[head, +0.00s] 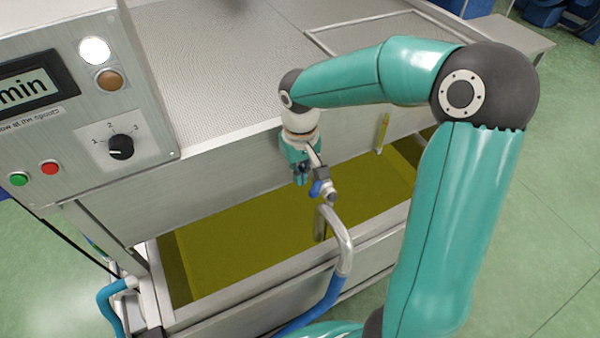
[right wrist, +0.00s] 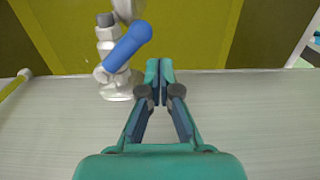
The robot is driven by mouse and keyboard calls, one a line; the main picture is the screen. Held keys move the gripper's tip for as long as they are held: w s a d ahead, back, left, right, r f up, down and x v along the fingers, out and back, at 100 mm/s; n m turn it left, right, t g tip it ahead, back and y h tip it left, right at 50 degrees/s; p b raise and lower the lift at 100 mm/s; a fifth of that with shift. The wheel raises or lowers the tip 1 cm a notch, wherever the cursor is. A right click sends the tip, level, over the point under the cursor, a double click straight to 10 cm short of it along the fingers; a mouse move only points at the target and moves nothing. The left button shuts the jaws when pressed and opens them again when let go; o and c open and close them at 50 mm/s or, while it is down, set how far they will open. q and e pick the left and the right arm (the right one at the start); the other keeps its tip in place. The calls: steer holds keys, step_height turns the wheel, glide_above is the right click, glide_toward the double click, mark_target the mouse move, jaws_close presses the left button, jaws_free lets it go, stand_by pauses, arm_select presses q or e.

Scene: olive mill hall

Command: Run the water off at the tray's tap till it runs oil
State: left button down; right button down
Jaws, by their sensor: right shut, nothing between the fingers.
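The tray (head: 250,292) is a steel basin under the machine, holding yellow-green liquid (head: 250,235). The tap (head: 328,192) is pale metal with a blue lever (head: 316,188); a bent metal pipe (head: 341,240) leads from it over the tray's front rim into a blue hose. In the right wrist view the tap (right wrist: 110,75) stands left of the fingers, its blue lever (right wrist: 127,46) slanting up to the right. My right gripper (head: 302,180) is shut and empty beside the tap; its fingertips (right wrist: 159,66) appear apart from the lever. My left gripper is out of view.
A control panel (head: 85,150) with a display, knob and buttons stands at the left. The steel machine (head: 240,90) overhangs the tray's back. A yellow strip (head: 383,132) shows on its front. Green floor (head: 545,200) is clear at the right.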

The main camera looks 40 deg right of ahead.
step_height(320, 180, down, 3)
steer(key=b, duration=0.2)
steer(key=shift+f+b, duration=0.2)
steer(key=shift+b, duration=0.15)
steer(key=shift+s, duration=0.15)
steer(key=shift+s+d, duration=0.25)
steer(key=shift+s, duration=0.15)
stand_by(3.9)
